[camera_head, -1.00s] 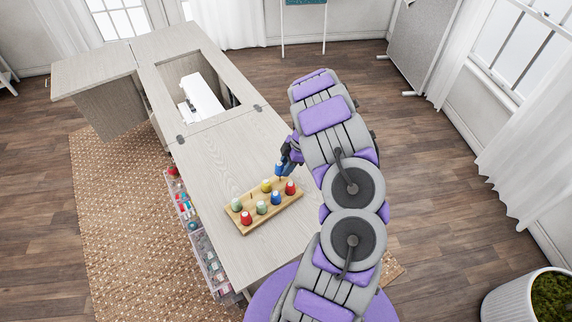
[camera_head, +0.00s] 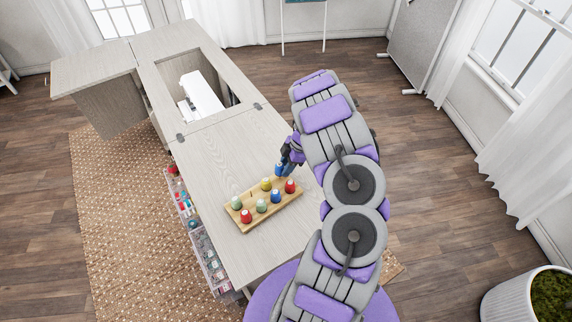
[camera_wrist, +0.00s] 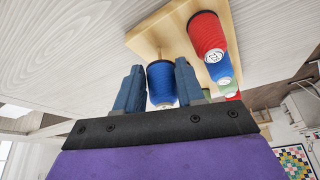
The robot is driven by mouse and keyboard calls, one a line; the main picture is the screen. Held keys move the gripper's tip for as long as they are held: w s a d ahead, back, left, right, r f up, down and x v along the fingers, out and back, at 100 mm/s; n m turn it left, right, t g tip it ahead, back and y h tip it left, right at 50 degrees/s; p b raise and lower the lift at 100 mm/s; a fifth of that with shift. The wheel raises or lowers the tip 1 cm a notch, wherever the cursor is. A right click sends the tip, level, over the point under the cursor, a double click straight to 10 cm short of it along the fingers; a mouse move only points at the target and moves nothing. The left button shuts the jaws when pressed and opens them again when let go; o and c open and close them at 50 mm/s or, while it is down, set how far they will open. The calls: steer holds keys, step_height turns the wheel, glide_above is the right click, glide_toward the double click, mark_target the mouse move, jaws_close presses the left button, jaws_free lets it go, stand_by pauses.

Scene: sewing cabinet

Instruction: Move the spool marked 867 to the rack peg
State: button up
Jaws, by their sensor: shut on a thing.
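My gripper (camera_head: 286,163) is shut on a blue spool (camera_head: 279,169), which hangs over the table at the far side of the wooden rack (camera_head: 241,228). In the wrist view, the two fingers of my gripper (camera_wrist: 159,76) flank the blue spool (camera_wrist: 162,86). Part of the rack (camera_wrist: 172,38) shows behind it. I cannot read the mark on the held spool. Whether it touches the rack or a peg is not clear.
The rack carries several other spools: green (camera_head: 236,204), yellow (camera_head: 266,185), another blue (camera_head: 276,196), and red (camera_head: 290,187). The table (camera_head: 225,160) is clear beyond the rack. A white sewing machine (camera_head: 203,95) sits in the cabinet opening.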

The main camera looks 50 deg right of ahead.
steer(key=shift+f, duration=0.9)
steer(key=o, duration=1.1)
steer(key=shift+r, duration=0.15)
